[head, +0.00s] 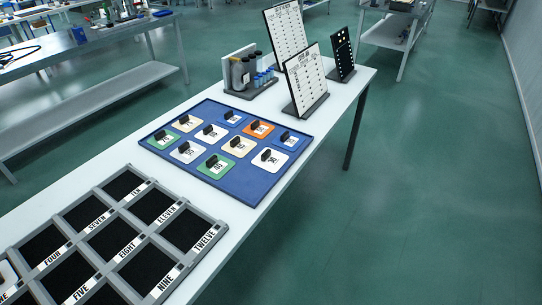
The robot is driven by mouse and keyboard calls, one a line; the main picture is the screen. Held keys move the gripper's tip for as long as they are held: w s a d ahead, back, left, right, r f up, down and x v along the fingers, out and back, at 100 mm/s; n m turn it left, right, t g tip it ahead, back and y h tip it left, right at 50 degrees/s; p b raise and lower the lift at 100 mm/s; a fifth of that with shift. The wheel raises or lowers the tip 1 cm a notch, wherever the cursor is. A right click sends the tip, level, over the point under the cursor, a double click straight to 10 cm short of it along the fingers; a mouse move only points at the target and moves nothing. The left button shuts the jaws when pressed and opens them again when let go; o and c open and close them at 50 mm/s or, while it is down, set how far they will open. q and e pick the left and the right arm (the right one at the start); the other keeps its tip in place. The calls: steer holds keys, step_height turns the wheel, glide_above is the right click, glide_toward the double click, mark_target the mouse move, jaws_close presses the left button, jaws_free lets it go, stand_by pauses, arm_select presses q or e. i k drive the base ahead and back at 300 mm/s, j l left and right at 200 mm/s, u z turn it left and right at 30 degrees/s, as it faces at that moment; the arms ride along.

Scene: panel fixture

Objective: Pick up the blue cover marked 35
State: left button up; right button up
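Several square covers with black handles lie in a blue tray (258,190) on the table. Two of them look blue: one at the back of the tray (232,119) and one at its right side (290,139). Their numbers are too small to read, so I cannot tell which is marked 35. Both lie flat among the other covers. Neither of my grippers is in view.
Orange (259,130), green (215,167), white and beige covers share the tray. A grey panel (110,235) with black labelled recesses is at front left. Bottles (245,75) and upright boards (307,75) stand behind the tray. The table's right edge is clear.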

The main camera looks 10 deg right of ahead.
mark_target(287, 140)
steer(key=u, duration=1.75)
steer(key=z, duration=0.45)
steer(key=k+j+z, duration=0.1)
steer(key=z, duration=0.8)
steer(key=k+j+z, duration=0.1)
steer(key=z, duration=0.8)
steer(key=u, duration=0.4)
steer(key=i+l+u, duration=0.35)
steer(key=l+u, duration=0.2)
steer(key=l, duration=0.15)
steer(key=i+l+u, duration=0.1)
steer(key=l+u, duration=0.15)
steer(key=l, duration=0.1)
